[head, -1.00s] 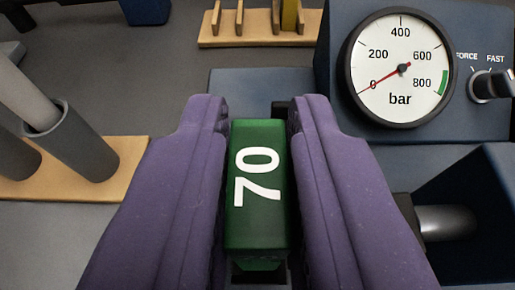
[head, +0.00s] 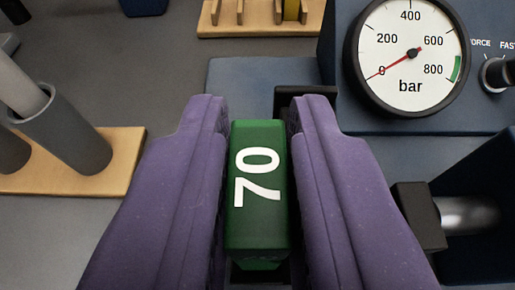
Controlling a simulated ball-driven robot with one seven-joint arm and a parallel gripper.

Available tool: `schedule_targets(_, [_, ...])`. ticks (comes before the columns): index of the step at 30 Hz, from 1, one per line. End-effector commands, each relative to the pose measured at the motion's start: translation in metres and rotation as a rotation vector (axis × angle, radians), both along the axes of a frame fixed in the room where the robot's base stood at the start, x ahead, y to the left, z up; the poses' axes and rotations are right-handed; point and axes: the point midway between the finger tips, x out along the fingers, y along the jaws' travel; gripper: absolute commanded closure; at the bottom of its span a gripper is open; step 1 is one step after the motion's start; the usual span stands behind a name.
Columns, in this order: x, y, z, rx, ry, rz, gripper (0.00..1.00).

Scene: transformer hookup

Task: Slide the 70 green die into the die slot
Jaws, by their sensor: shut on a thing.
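The green die (head: 258,195) marked with a white 70 is in the middle of the head view. My gripper (head: 258,180), with two purple fingers, is shut on it, one finger along each side. The die's underside is hidden. A black part (head: 305,92) on the blue machine body shows just beyond the right fingertip, mostly hidden by it. I cannot tell whether it is the die slot.
The blue machine (head: 390,150) fills the right, with a round bar gauge (head: 411,54) near 0, a knob (head: 497,75) and a metal rod with a black end block (head: 420,215). Wooden racks stand at left (head: 120,165) and at the back (head: 258,28).

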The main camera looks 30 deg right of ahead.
Motion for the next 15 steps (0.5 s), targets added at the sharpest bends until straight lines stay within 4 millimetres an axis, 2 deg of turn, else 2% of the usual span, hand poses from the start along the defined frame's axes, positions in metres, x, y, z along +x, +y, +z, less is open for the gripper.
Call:
schedule_targets(1, [-0.0004,-0.0007,-0.0012,-0.001,0.001,-0.002,0.74])
schedule_targets(4, [-0.0006,-0.0008,-0.0006,-0.001,0.001,-0.002,0.51])
schedule_targets(5, [-0.0006,-0.0008,-0.0006,-0.001,0.002,-0.002,0.49])
schedule_targets(15, [-0.0056,0.0031,0.0018,-0.001,0.004,0.0,0.49])
